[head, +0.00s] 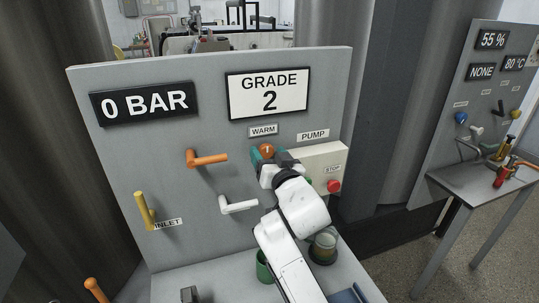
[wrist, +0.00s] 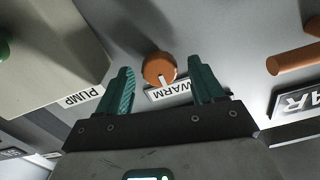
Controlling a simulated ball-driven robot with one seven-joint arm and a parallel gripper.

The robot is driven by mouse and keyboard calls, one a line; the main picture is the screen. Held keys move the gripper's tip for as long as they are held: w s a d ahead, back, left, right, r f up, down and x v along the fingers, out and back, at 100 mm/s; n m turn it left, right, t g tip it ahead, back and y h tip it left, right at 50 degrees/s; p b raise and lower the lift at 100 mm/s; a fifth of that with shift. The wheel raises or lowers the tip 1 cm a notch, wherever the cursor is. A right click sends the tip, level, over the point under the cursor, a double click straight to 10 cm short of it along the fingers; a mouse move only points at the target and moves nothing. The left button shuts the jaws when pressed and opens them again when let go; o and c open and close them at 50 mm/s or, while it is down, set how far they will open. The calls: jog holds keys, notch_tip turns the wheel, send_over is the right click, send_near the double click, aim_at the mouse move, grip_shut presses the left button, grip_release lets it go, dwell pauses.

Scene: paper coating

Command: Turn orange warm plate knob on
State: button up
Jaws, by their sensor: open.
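The orange warm plate knob (head: 267,150) is on the grey upright panel (head: 110,165), just below the WARM label (head: 263,130). In the wrist view the round orange knob (wrist: 159,69) has a white pointer mark directed at the WARM label (wrist: 170,91). My gripper (wrist: 161,82) is open, with one teal finger on each side of the knob and visible gaps between. In the head view my gripper (head: 268,158) is at the knob and partly covers it. Whether the fingertips reach past the knob's face cannot be told.
A pump box (head: 309,160) with a red stop button (head: 334,186) is close right of my gripper. An orange lever (head: 208,159), a white lever (head: 238,205) and a yellow lever (head: 145,211) stick out on the left. A green cup (head: 264,266) and a jar (head: 323,246) stand below.

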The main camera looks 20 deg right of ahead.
jog(key=c, duration=1.1)
jog(key=shift+o, duration=0.2)
jog(key=shift+m+b, duration=0.3)
jog(key=shift+b, duration=0.05)
jog(key=shift+f+m+b, duration=0.15)
jog(key=shift+m+b, duration=0.4)
jog(key=shift+m, duration=0.05)
jog(key=m+b, duration=0.2)
jog(key=m, duration=0.1)
jog(key=m+b, duration=0.2)
jog(key=m, duration=0.1)
jog(key=shift+m, duration=0.4)
jog(key=shift+d+m+b, duration=0.1)
jog(key=shift+m+b, duration=0.65)
jog(key=shift+m, duration=0.85)
